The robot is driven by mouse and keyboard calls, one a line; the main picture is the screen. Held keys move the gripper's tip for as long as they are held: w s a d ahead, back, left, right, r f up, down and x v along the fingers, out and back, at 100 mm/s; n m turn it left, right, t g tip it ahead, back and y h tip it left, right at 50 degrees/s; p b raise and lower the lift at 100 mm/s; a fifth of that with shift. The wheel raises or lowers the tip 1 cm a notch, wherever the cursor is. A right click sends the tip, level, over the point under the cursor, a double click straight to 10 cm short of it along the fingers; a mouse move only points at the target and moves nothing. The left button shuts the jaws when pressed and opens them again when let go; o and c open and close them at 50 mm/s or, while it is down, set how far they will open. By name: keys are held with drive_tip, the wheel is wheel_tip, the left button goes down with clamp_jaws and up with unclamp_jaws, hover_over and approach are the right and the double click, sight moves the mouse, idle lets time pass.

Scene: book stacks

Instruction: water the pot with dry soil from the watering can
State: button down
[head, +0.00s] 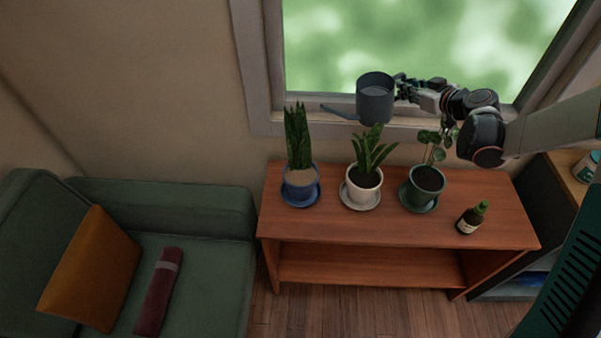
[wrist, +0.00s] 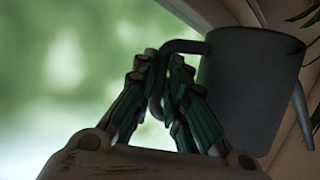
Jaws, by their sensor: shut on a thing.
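My gripper (head: 402,88) is shut on the handle of the grey watering can (head: 376,101) and holds it in the air by the window, above the white pot. The can is about upright, its spout pointing left toward the blue pot. In the wrist view the fingers (wrist: 160,85) close around the handle of the can (wrist: 250,85). The blue pot (head: 300,192) holds a tall plant in pale, dry-looking soil. The white pot (head: 362,193) and the green pot (head: 420,195) hold plants in dark soil. Each pot stands on a saucer.
The pots stand on a wooden shelf table (head: 400,229) under the window (head: 420,40). A brown bottle (head: 471,218) with a green cap stands at its right. A green sofa (head: 205,270) with an orange cushion (head: 92,268) and a maroon roll (head: 158,290) is at left.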

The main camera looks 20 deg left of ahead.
sight(398, 79)
drive_tip(key=shift+s+a+r, duration=0.15)
drive_tip(key=shift+r, duration=0.1)
drive_tip(key=shift+a, duration=0.1)
drive_tip(key=shift+s+a+r+n+t+h+p, duration=0.3)
drive_tip(key=shift+s+a+r+n+t+p, duration=0.1)
drive_tip(key=shift+s+r+n+p, duration=0.15)
idle(1.0)
drive_tip(key=shift+s+a+r+n+t+h+p, duration=0.15)
drive_tip(key=shift+s+a+r+n, duration=0.25)
drive_tip(key=shift+r, duration=0.2)
drive_tip(key=shift+s+a+r+n+t+h+p, duration=0.15)
drive_tip(key=shift+s+a+r+n, duration=0.15)
drive_tip(key=shift+r, duration=0.25)
idle(4.3)
